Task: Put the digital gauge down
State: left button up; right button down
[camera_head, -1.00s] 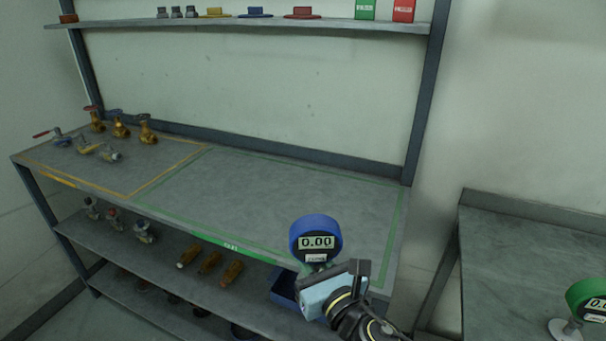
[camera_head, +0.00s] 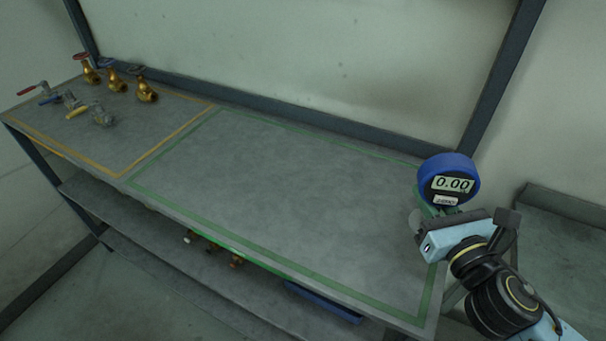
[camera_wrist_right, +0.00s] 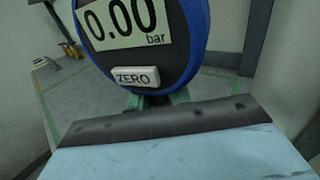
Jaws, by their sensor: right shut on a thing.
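The digital gauge (camera_head: 449,181) has a round blue case and a display reading 0.00. My right gripper (camera_head: 437,212) is shut on it below the case and holds it upright at the right end of the workbench. In the right wrist view the gauge (camera_wrist_right: 140,35) fills the upper middle, with "bar" and a ZERO button showing. The green-outlined area (camera_head: 290,190) of the grey bench top is bare. I cannot tell the exact height of the gauge above the bench. My left gripper is not in view.
Several brass and steel valves (camera_head: 115,80) stand in the orange-outlined area at the left of the bench. A lower shelf (camera_head: 150,240) holds more fittings and a blue bin (camera_head: 322,302). A bench upright (camera_head: 500,75) rises behind the gauge, and another grey table (camera_head: 570,230) stands at the right.

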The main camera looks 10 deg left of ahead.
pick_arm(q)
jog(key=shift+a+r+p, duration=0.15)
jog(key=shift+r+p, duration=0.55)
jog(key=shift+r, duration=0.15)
pick_arm(e)
jog(key=a+r+n+g+y, duration=0.1)
jog(key=n+g+y, duration=0.1)
jog(key=a+r+n+g+y, duration=0.1)
jog(key=n+y, duration=0.1)
jog(key=w+a+r+n+g+y, duration=0.1)
jog(key=g+y, duration=0.1)
jog(key=y, duration=0.1)
jog(key=shift+n+g, duration=0.3)
jog(key=shift+n, duration=0.1)
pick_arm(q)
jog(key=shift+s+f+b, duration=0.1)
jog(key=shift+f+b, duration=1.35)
pick_arm(e)
jog(key=shift+f, duration=4.95)
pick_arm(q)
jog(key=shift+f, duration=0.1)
pick_arm(e)
jog(key=shift+f, duration=0.1)
jog(key=shift+f, duration=0.15)
jog(key=c, duration=1.3)
grip_release()
jog(key=shift+s, duration=0.1)
